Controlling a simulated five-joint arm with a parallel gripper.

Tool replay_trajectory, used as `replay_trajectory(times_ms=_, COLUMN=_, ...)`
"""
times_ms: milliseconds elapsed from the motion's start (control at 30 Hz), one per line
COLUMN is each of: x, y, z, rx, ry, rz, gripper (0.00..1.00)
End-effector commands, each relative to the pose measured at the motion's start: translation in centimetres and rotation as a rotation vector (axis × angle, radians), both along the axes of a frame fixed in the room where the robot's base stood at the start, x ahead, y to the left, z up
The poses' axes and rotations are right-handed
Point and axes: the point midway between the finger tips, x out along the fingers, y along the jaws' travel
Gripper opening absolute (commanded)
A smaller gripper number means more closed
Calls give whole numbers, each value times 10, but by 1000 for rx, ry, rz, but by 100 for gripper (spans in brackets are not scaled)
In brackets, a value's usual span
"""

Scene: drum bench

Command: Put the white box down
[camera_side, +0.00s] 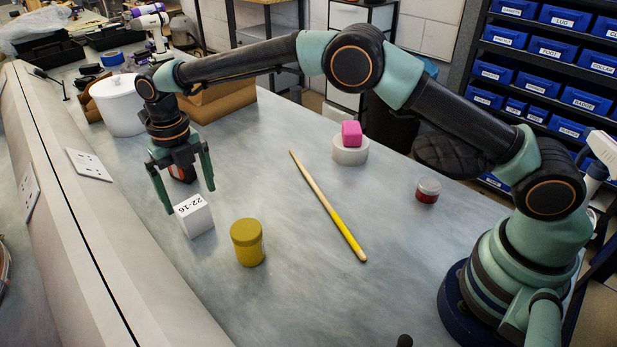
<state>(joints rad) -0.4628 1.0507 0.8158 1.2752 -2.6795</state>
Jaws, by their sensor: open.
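The white box (197,221), marked "22-16" on its top, stands upright on the grey bench at the left, behind and left of a yellow jar. My gripper (191,199) points down at the box with its two green fingers spread apart. The left fingertip shows close to the box's upper left edge, and the right fingertip shows behind its upper right edge. I cannot tell whether either finger touches the box.
The yellow jar (248,243) stands close to the box. A drumstick (325,203), a pink block (351,133) on a white roll (350,152), and a red-filled jar (428,190) are farther right. A small dark-and-red object (182,174) sits behind my gripper. A white bucket (118,106) stands behind left. The front middle bench is clear.

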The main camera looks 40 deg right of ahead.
Motion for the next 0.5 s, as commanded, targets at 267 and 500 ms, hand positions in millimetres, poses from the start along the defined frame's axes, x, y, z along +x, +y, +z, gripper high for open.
replay_trajectory(times_ms=267, x=0, y=0, z=34, rx=0, ry=-1, rz=-1, gripper=100)
replay_trajectory(times_ms=500, x=0, y=-24, z=72, rx=22, ry=-37, rz=-242, gripper=100)
